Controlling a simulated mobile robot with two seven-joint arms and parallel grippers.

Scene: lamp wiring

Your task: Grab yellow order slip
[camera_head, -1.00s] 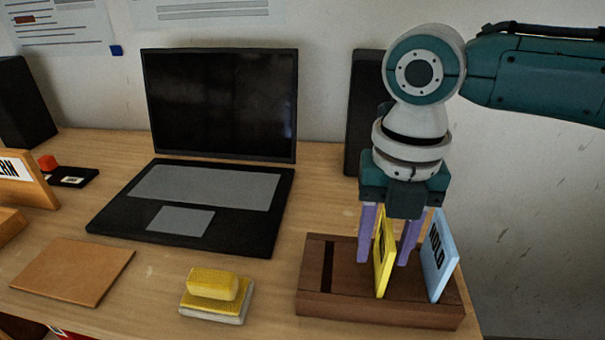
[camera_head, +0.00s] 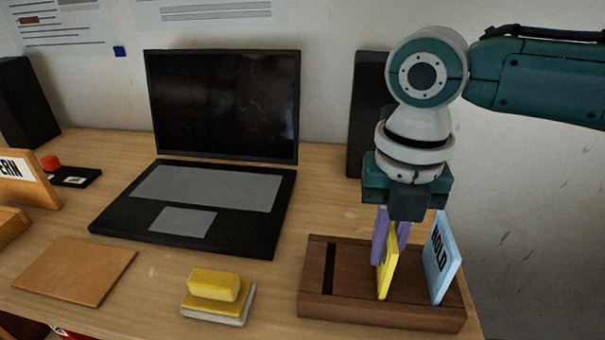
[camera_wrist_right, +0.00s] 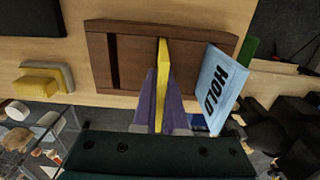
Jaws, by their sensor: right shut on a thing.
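The yellow order slip (camera_head: 387,272) stands upright in the brown wooden rack (camera_head: 340,308), in the middle part of it. My right gripper (camera_head: 389,258) is shut on the slip, with its purple fingers on either side of its upper part. In the right wrist view the yellow slip (camera_wrist_right: 162,75) shows edge-on between the fingers (camera_wrist_right: 161,85), and its far end is still in the rack (camera_wrist_right: 100,60). A light blue slip marked HOLD (camera_head: 441,258) stands tilted in the rack to the right. My left gripper is not in view.
An empty dark slot (camera_head: 329,268) is at the rack's left. A yellow sponge-like block (camera_head: 214,286) lies left of the rack, near a flat brown board (camera_head: 75,270). An open laptop (camera_head: 200,195) stands behind. A dark speaker (camera_head: 366,110) is behind the gripper.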

